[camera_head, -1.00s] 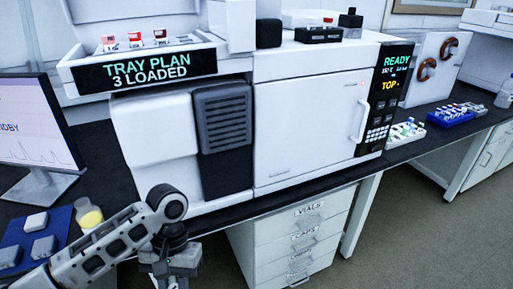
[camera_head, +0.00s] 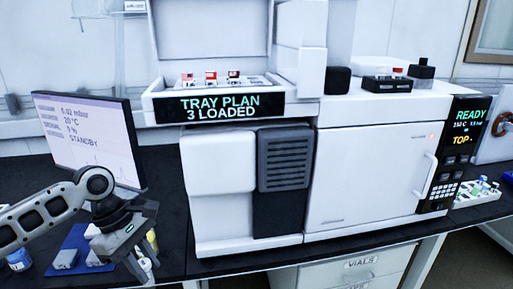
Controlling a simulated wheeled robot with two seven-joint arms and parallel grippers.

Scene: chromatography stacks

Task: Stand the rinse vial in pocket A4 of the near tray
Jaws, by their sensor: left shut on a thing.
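My left gripper (camera_head: 140,267) is at the lower left, pointing down over the bench by the blue mat. It is shut on a small pale thing (camera_head: 147,265), mostly hidden by the fingers; I cannot tell for sure that it is the rinse vial. An open tray (camera_head: 248,82) with several red- and white-topped vials sits on top of the instrument, above the sign "TRAY PLAN 3 LOADED". A white rack (camera_head: 476,198) of vials stands on the bench at the right edge. Which is the near tray, and pocket A4, cannot be made out. My right gripper is not in view.
The white instrument (camera_head: 365,180) fills the middle, its door shut. A monitor (camera_head: 88,135) stands at the left. A blue mat (camera_head: 76,240) with grey blocks and a yellow-filled jar (camera_head: 152,240) lie near my left gripper. Dark bench (camera_head: 165,190) is clear left of the instrument.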

